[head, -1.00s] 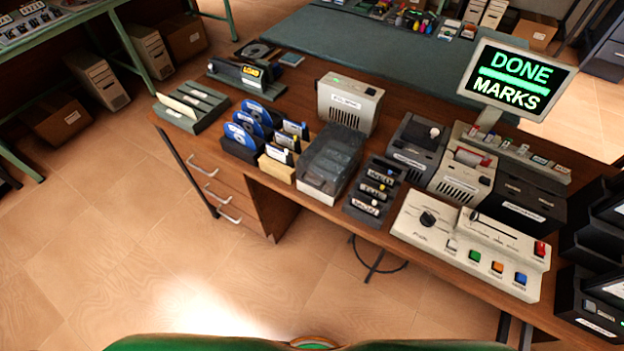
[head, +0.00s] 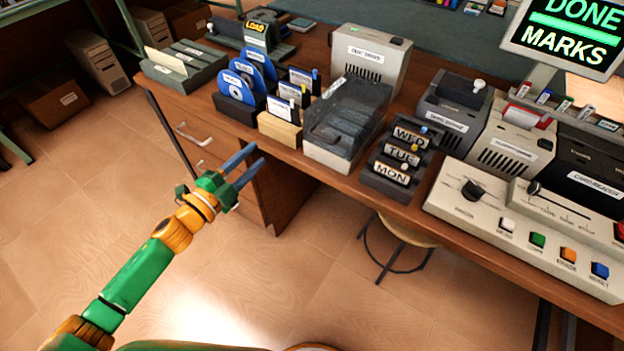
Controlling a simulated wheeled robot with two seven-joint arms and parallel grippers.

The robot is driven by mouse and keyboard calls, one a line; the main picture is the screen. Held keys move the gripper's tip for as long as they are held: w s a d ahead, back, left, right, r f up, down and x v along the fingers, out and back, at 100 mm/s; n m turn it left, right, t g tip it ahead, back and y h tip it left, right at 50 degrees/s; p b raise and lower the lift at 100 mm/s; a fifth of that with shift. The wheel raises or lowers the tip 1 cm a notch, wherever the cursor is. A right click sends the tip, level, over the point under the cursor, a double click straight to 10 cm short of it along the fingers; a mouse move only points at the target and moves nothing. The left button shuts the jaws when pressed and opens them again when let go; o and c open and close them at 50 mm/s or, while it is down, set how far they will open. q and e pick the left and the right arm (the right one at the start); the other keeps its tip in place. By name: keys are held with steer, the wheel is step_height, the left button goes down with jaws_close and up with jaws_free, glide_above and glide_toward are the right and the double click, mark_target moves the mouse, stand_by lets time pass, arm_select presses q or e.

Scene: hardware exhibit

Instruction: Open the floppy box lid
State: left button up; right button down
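The floppy box (head: 322,157) stands at the desk's front edge, with a pale base and a smoky see-through lid (head: 350,105). The lid is down over the box, and its contents show only dimly. My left gripper (head: 257,154) is in front of the desk, left of the box and apart from it. Its two blue-grey fingers are spread with nothing between them. My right gripper is out of the picture.
Holders with blue discs (head: 236,88) and small cards (head: 292,92) stand left of the box. A WED/TUE/MON rack (head: 390,172) stands close on its right, and a grey drive unit (head: 370,58) behind. A stool (head: 400,232) is under the desk.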

arm_select(q)
steer(key=s+d+r+m+g+h+b, duration=0.1)
steer(key=s+d+r+m+h+b, duration=0.1)
steer(key=d+m+h, duration=0.3)
steer(key=m+g+h, duration=0.2)
steer(key=m, duration=0.3)
glide_toward(317, 138)
steer(key=x, duration=0.2)
steer(key=p+x, duration=0.2)
steer(key=x, duration=0.4)
steer(key=shift+w, duration=0.1)
steer(key=shift+w+d, duration=0.15)
steer(key=shift+d, duration=0.2)
steer(key=shift+a, duration=0.1)
jaws_close()
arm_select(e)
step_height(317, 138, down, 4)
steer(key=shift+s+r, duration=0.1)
